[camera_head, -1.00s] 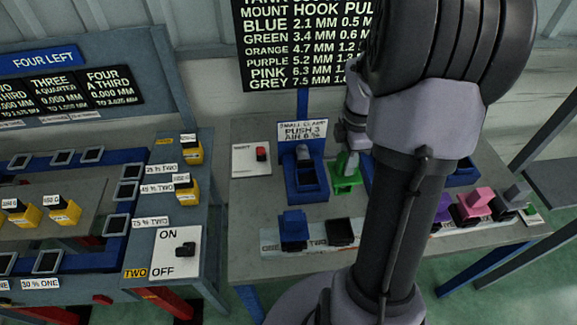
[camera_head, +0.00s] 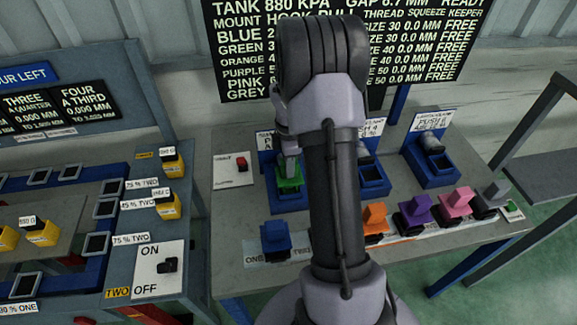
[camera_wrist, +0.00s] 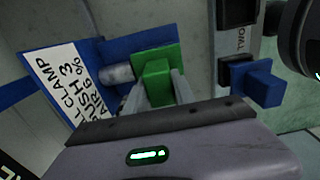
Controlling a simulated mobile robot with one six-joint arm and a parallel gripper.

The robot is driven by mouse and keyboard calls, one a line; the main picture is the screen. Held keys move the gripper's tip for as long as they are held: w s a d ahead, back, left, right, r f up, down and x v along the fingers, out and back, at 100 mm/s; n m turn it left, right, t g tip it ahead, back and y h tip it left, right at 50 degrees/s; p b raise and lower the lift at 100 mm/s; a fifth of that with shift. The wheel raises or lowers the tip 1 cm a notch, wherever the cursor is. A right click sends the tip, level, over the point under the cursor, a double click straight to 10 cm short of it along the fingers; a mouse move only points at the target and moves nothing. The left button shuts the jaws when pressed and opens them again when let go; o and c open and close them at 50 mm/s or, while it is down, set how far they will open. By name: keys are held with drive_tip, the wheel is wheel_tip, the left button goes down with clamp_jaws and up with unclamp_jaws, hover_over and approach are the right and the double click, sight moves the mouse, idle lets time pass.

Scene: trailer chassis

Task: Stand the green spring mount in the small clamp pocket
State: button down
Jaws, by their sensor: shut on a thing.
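The green spring mount (camera_head: 290,184) is held upright at the small clamp, the leftmost blue clamp (camera_head: 286,204) on the bench. My gripper (camera_head: 289,164) is shut on the mount's upper block, which shows between both fingers in the wrist view (camera_wrist: 156,80). In the wrist view the mount's wide green base covers most of the clamp pocket, beside the clamp's silver plunger (camera_wrist: 117,75). I cannot tell whether the base rests in the pocket or hovers just above it. My arm hides part of the clamp's right side in the head view.
Two more blue clamps (camera_head: 373,183) (camera_head: 434,170) stand to the right. Along the front edge sit the blue mount (camera_head: 275,237), orange mount (camera_head: 375,216), purple mount (camera_head: 418,209), pink mount (camera_head: 457,202) and grey mount (camera_head: 495,191). A red-button box (camera_head: 232,171) is left of the small clamp.

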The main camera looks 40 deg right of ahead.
drive_tip(key=c, duration=1.5)
unclamp_jaws()
drive_tip(key=shift+f, duration=0.1)
drive_tip(key=o, duration=0.5)
drive_tip(key=shift+c, duration=0.2)
